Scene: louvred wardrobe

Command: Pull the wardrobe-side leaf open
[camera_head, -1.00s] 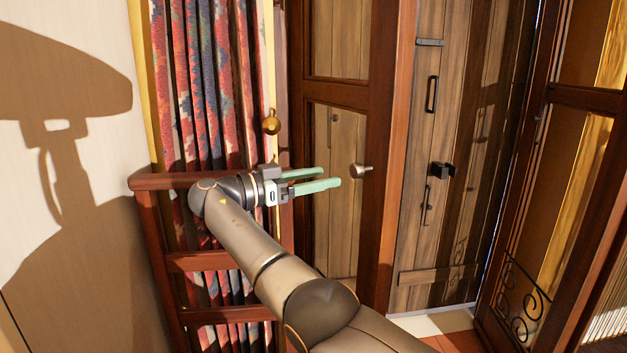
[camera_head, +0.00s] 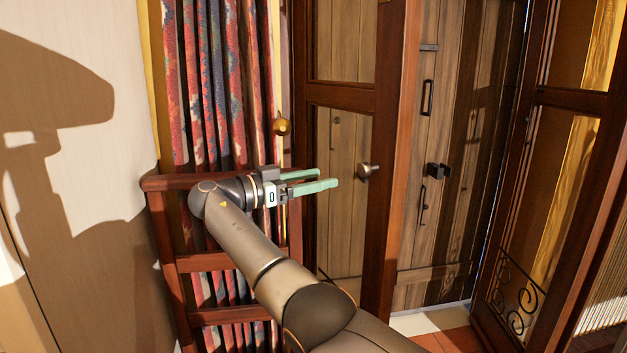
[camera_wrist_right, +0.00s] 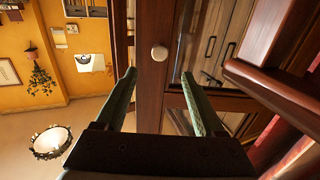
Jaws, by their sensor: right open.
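A dark wood leaf with glass panes (camera_head: 345,98) stands in front of me in the head view. A round metal knob (camera_head: 368,171) sits on its right stile. My right gripper (camera_head: 328,178) is left of the knob, its two green fingers apart and pointing towards it. In the right wrist view the knob (camera_wrist_right: 159,53) appears beyond the gap between the open fingertips (camera_wrist_right: 159,74), and nothing is held. A second glazed leaf (camera_head: 565,97) stands angled at the far right. I cannot tell for certain which leaf is the wardrobe-side one. My left gripper is not in view.
A reddish wooden rack (camera_head: 215,262) stands below and left of my right gripper, before a patterned curtain (camera_head: 215,90). A brass ball (camera_head: 282,127) hangs above the gripper. A plank door (camera_head: 430,215) with black handles is between the two glazed leaves. A pale wall (camera_head: 90,180) is at left.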

